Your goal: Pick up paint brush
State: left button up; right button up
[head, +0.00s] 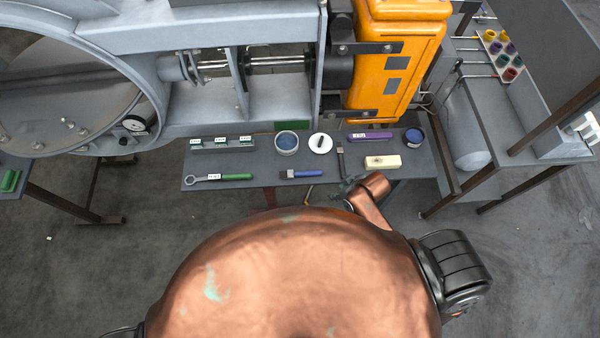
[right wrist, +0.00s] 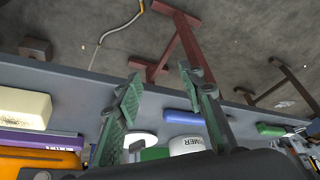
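A paint brush with a blue handle (head: 308,174) and a short grey head lies flat near the front edge of the grey table. In the right wrist view its blue handle (right wrist: 183,117) shows beyond the fingers. My right gripper (head: 346,188) is at the table's front edge, right of the brush and apart from it, partly hidden by my arm. In the right wrist view its two green fingers (right wrist: 160,82) are spread with nothing between the tips. My left gripper is not in view.
Machinery stands behind.

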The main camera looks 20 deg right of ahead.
aim_at(308, 172)
jog(key=w+a+r+n, duration=0.1)
jog(key=w+a+n, duration=0.1)
jog(key=w, duration=0.1)
jog(key=w+a+r+n+g+y, duration=0.1)
jog(key=w+a+r+n, duration=0.1)
jog(key=w+n, duration=0.1)
jog(key=w+a+r+n+g+y, duration=0.1)
jog(key=w+a+r+n, duration=0.1)
jog(key=w+a+n, duration=0.1)
jog(key=shift+w+d+r+n+g, duration=0.5)
jog(key=shift+w+d+r+n, duration=0.25)
jog(key=shift+n, duration=0.15)
jog(key=shift+d+r, duration=0.25)
jog(key=shift+d, duration=0.1)
jog(key=x, duration=0.5)
jog(key=p+x, duration=0.1)
jog(key=x, duration=0.1)
jog(key=shift+a+f, duration=0.2)
jog(key=shift+a, duration=0.2)
jog(key=shift+c, duration=0.7)
grip_shut()
